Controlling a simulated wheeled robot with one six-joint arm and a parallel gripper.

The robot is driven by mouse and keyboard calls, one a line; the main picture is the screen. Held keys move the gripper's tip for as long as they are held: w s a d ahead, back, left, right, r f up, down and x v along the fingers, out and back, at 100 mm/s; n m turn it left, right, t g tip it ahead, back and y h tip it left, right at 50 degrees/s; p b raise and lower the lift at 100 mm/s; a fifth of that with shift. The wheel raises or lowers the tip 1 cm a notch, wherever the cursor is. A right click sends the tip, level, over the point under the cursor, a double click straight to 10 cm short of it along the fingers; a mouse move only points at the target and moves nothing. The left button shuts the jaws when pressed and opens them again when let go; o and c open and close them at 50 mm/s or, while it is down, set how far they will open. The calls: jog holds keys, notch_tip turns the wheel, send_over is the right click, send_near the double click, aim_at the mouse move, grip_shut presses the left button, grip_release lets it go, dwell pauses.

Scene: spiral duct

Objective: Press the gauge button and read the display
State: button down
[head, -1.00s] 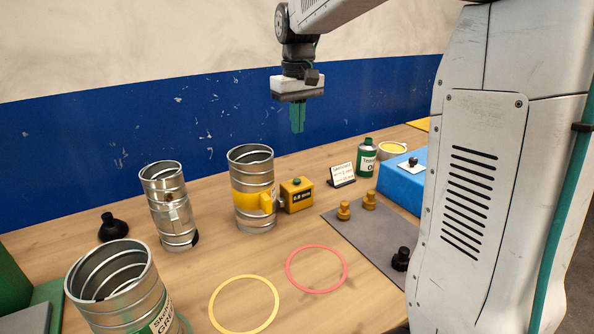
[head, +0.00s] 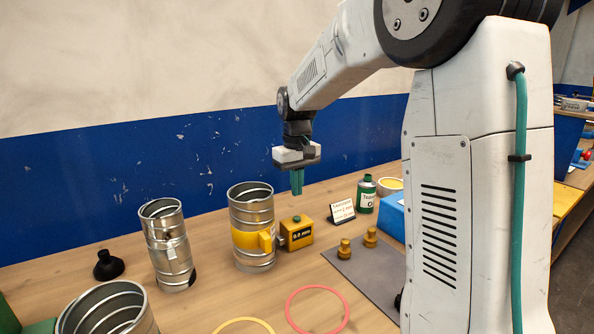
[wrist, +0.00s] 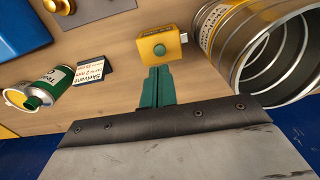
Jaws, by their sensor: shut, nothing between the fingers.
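The yellow gauge (head: 297,233) stands on the wooden table beside a metal spiral duct (head: 251,205) with a yellow band. A green button (head: 297,219) is on its top, and a small dark display (head: 302,234) on its front reads what looks like 0.0 mm. My gripper (head: 297,193), with green fingers, is shut and empty above the gauge, pointing down. In the wrist view the closed fingertips (wrist: 158,72) appear just short of the gauge (wrist: 163,45) and its round green button (wrist: 159,49), not covering the button.
A black-framed card (head: 342,212) and a green bottle (head: 366,194) stand right of the gauge. Brass fittings (head: 345,247) sit on a grey mat (head: 372,276). Another duct (head: 168,246) and a black plunger-like piece (head: 108,265) are left. Yellow and red rings (head: 318,290) lie in front.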

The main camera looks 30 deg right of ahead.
aim_at(297, 219)
notch_tip(297, 219, down, 7)
jog(key=shift+r, duration=0.15)
dwell(0.4)
jog(key=shift+s+f, duration=0.2)
jog(key=shift+f, duration=0.85)
notch_tip(297, 219, up, 15)
jog(key=shift+w, duration=0.25)
dwell(0.3)
jog(key=s+a+f, duration=0.1)
jog(key=s+a, duration=0.2)
jog(key=s, duration=0.7)
jog(key=s+a+f+t, duration=0.1)
jog(key=s+a, duration=0.3)
jog(key=s, duration=0.7)
jog(key=s+a+f, duration=0.3)
jog(key=s+a, duration=0.1)
jog(key=s, duration=0.7)
